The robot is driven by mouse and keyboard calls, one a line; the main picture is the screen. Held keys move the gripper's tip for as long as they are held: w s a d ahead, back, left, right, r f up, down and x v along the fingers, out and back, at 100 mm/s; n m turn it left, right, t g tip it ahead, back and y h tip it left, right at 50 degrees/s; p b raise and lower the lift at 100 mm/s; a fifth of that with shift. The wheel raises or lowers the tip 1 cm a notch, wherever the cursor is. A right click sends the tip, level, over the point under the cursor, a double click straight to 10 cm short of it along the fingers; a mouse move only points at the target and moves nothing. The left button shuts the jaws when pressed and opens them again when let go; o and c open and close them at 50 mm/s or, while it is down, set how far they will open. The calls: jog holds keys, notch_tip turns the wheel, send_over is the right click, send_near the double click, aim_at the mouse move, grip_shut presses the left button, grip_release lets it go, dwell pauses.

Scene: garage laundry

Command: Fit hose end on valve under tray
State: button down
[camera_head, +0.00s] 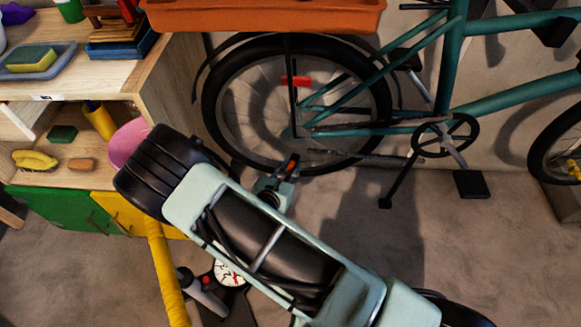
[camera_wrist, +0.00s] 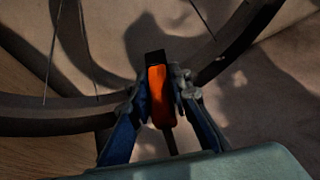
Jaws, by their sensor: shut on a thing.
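My gripper (camera_head: 285,172) is in the middle of the head view, in front of the bicycle's rear wheel and well below the orange tray (camera_head: 262,17). It is shut on a small orange-and-black piece (camera_head: 291,164), which looks like the hose end. In the wrist view, my gripper's fingers (camera_wrist: 161,92) press on both sides of its orange body (camera_wrist: 156,82), with a black tip pointing away and a thin dark stem toward the palm. I cannot make out a valve under the tray. The tray's underside is hidden.
A teal bicycle (camera_head: 390,115) stands behind my arm, with a red piece (camera_head: 296,81) by its rear wheel. A wooden shelf (camera_head: 165,75) with sponges and a pink bowl (camera_head: 128,142) is at left. A round gauge (camera_head: 229,273) sits low on the floor near a yellow tube (camera_head: 166,275).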

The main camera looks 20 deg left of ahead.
jog(key=c, duration=1.7)
grip_release()
jog(key=v, duration=1.2)
